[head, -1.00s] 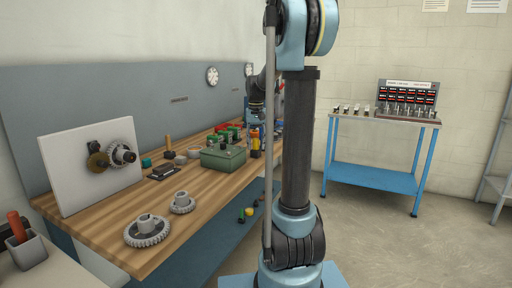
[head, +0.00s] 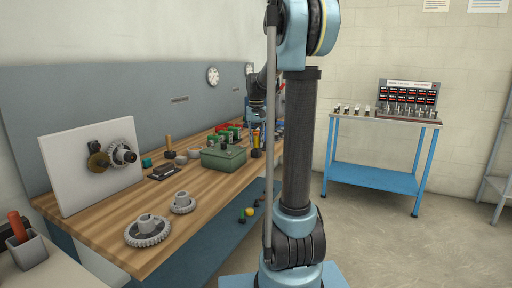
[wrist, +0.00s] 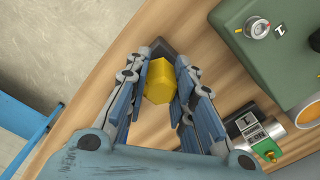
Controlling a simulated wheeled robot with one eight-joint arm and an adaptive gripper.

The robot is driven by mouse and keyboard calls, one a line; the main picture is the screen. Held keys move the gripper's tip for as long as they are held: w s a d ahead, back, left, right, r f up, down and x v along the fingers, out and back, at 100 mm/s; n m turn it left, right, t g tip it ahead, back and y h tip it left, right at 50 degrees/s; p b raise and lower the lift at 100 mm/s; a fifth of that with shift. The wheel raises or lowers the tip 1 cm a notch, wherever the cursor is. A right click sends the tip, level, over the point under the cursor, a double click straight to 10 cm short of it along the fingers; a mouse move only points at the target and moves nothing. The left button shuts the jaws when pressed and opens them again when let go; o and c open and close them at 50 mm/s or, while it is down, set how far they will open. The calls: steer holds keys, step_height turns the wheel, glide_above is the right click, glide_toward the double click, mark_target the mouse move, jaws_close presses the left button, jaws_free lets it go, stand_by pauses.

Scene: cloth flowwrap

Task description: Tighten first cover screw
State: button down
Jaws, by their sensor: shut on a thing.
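My gripper's two blue padded fingers (wrist: 158,92) are closed on a yellow six-sided piece (wrist: 158,80), seen end-on in the wrist view. A dark block lies just beyond it, over the wooden bench top. A green box (head: 223,157) stands on the bench in the head view; its corner with a round silver knob also shows at upper right in the wrist view (wrist: 295,60). In the head view my gripper is small and partly hidden by my own arm. I cannot make out a cover screw in either view.
The wooden bench (head: 105,228) carries gears (head: 147,231) at its near end and a white panel with gears (head: 92,165). A silver cylinder (wrist: 248,128) lies right of my fingers. A blue side table (head: 372,178) stands at right, with open floor before it.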

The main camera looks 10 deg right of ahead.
steer(key=shift+r, duration=2)
steer(key=c, duration=2.1)
jaws_free()
steer(key=shift+c, duration=0.2)
jaws_close()
steer(key=shift+m, duration=0.8)
steer(key=s+a+r, duration=0.1)
steer(key=s+a, duration=0.1)
steer(key=s+a+r, duration=0.2)
steer(key=a, duration=0.1)
steer(key=s+a+r, duration=0.1)
steer(key=s+a, duration=0.1)
steer(key=shift+s+a+r, duration=0.1)
steer(key=shift+a+r, duration=0.15)
steer(key=shift+f, duration=0.6)
